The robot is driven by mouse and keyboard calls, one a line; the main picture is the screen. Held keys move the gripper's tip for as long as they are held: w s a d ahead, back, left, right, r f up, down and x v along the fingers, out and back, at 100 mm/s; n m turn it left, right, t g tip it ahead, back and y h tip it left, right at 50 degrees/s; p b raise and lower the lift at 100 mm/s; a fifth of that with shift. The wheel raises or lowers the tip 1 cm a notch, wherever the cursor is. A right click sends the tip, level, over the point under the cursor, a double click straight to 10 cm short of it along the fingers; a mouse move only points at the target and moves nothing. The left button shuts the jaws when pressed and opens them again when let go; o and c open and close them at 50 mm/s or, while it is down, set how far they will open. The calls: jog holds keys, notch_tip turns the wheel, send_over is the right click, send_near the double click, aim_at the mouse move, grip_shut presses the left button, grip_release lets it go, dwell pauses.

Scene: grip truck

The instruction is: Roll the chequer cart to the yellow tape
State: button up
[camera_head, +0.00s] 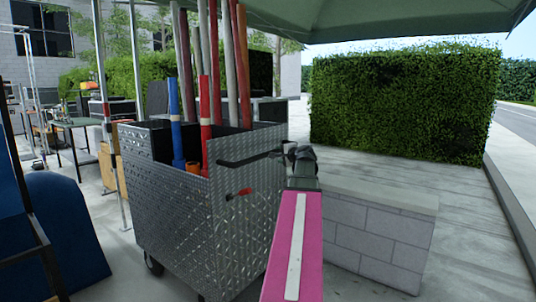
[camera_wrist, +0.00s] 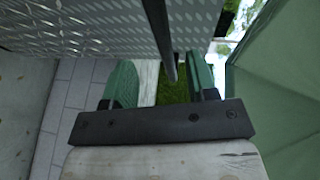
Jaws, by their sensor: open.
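The chequer cart (camera_head: 165,205) is a tall grey diamond-plate metal box on wheels, standing left of centre, with long poles upright in it. Its dark handle bar (camera_head: 245,161) sticks out from the right end. My gripper (camera_head: 300,155) is at the outer part of this handle, dark and small beyond my pink arm. In the wrist view my gripper's two green fingers (camera_wrist: 163,82) are open, one on each side of the handle bar (camera_wrist: 162,35), with gaps visible. The cart's plate wall (camera_wrist: 85,25) fills the top left there. I see no yellow tape in either view.
A low grey block wall (camera_head: 375,240) stands close to the right of the cart. A hedge (camera_head: 400,105) is behind it. A blue object (camera_head: 65,235) and tables (camera_head: 75,125) are at left. Paving to the far right is clear.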

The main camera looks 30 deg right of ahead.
jog(key=w, duration=0.3)
jog(key=w+f, duration=0.1)
jog(key=w, duration=0.2)
jog(key=w+f, duration=0.1)
jog(key=w, duration=0.3)
grip_shut()
